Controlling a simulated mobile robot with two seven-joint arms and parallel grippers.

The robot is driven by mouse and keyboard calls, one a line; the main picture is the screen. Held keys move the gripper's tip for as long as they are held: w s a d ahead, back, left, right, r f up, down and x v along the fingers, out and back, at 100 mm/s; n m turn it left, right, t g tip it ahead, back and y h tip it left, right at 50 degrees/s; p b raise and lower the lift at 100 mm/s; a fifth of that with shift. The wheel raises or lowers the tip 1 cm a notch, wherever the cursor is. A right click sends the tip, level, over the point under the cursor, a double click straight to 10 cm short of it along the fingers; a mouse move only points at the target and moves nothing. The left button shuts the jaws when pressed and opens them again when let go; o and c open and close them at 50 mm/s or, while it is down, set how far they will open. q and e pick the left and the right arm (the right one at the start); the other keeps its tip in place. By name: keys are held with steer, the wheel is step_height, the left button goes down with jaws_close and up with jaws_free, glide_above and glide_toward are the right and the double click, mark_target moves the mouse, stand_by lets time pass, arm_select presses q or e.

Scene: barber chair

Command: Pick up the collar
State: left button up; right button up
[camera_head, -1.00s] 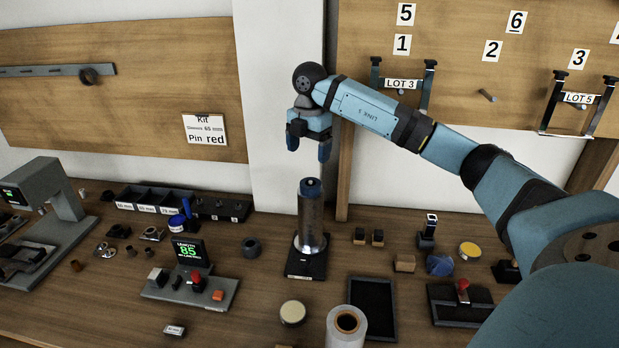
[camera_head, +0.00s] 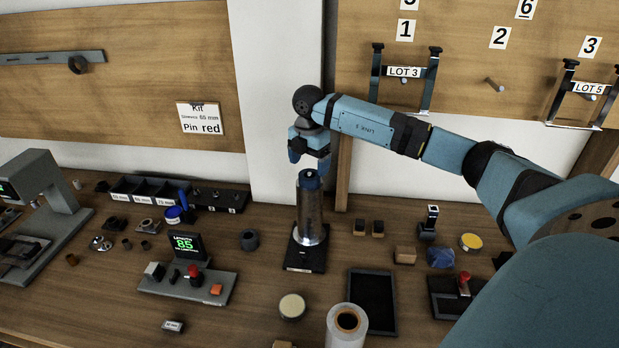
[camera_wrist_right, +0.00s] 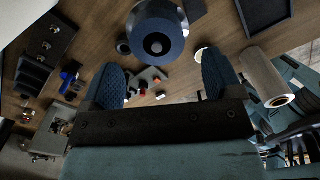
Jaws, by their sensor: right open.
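A metal cylinder (camera_head: 310,215) stands upright on a dark base on the bench, with a blue ring-shaped top (camera_head: 309,180) that may be the collar. A dark grey ring (camera_head: 249,240) lies on the bench to its left; I cannot tell for certain which one is the collar. My right gripper (camera_head: 309,165) is open and empty, pointing down just above the blue top. In the right wrist view the blue top (camera_wrist_right: 157,30) with its grey centre appears beyond the open fingers (camera_wrist_right: 161,82), not between them. My left gripper is not in view.
A black tray (camera_head: 371,303) and a white roll (camera_head: 346,328) stand in front of the cylinder. A length gauge reading 85 (camera_head: 187,248) is at the left. The board with hooks (camera_head: 480,60) is behind my right arm. Small blocks and tins lie around.

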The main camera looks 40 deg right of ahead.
mark_target(308, 174)
step_height(308, 174, down, 4)
steer(key=shift+w+f+p, duration=0.15)
steer(key=shift+f+p, duration=0.1)
steer(key=shift+p, duration=0.15)
steer(key=c, duration=1)
steer(key=shift+r, duration=0.1)
step_height(308, 174, up, 20)
steer(key=b, duration=0.1)
steer(key=shift+b, duration=0.4)
